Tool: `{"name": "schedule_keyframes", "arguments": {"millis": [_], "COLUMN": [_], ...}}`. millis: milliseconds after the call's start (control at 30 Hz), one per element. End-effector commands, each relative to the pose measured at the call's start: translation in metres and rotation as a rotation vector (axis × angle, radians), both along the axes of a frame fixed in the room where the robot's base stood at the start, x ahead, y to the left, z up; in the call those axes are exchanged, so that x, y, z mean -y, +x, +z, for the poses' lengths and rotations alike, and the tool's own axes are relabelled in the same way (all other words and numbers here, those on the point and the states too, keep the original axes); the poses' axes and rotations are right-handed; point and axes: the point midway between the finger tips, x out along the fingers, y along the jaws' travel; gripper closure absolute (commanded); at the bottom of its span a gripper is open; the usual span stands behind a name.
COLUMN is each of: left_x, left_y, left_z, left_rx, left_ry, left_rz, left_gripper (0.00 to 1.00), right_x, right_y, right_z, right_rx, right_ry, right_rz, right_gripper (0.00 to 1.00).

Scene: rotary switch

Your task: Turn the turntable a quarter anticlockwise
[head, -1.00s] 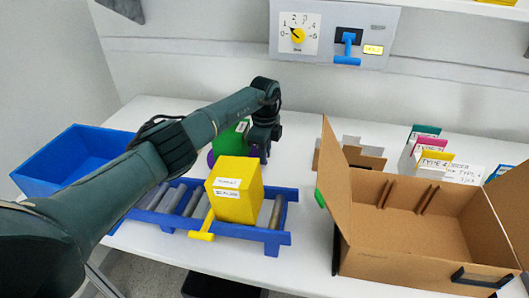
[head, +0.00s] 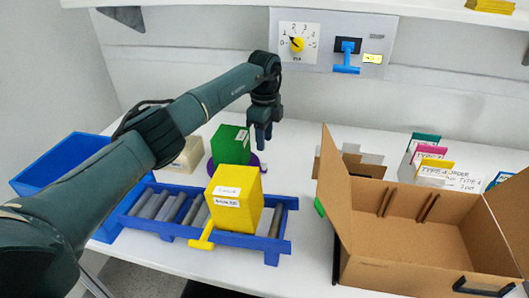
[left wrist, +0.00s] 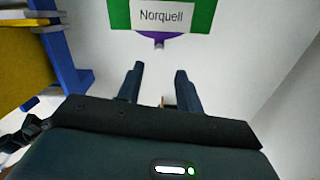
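The purple turntable (head: 260,171) sits on the white table behind the roller conveyor. A green box (head: 231,145) stands on it and hides most of the disc. My left gripper (head: 264,143) points down just right of the green box, apart from it. In the left wrist view the fingers of the left gripper (left wrist: 160,84) are spread with nothing between them. There the green box (left wrist: 185,12) shows its "Norquell" label, with the turntable's purple edge (left wrist: 165,36) below it. My right gripper is in neither current view.
A yellow box (head: 236,205) stands on the blue roller conveyor (head: 272,248) in front. A cream box (head: 187,155) stands left of the turntable. A blue bin (head: 40,172) is at the left and an open carton (head: 375,262) at the right. The wall panel (head: 330,28) carries a dial.

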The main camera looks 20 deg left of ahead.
Motion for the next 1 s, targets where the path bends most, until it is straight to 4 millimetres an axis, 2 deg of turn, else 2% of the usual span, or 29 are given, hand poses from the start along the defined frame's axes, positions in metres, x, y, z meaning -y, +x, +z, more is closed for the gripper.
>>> {"name": "schedule_keyframes", "arguments": {"millis": [100,300,1000], "left_x": [0.000,0.000,0.000], "left_y": [0.001,0.000,0.000], "left_z": [0.024,0.045,0.049], "left_rx": [0.003,0.002,0.000], "left_ry": [0.000,0.000,0.000], "left_rz": [0.000,0.001,0.000], "left_gripper": [0.64,0.64,0.64], "right_x": [0.000,0.000,0.000], "right_y": [0.000,0.001,0.001], "right_z": [-0.002,-0.002,0.000], "right_rx": [0.000,0.001,0.003], "right_ry": [0.003,0.007,0.008], "right_rz": [-0.001,-0.003,-0.004], "right_gripper": [0.64,0.64,0.64]}}
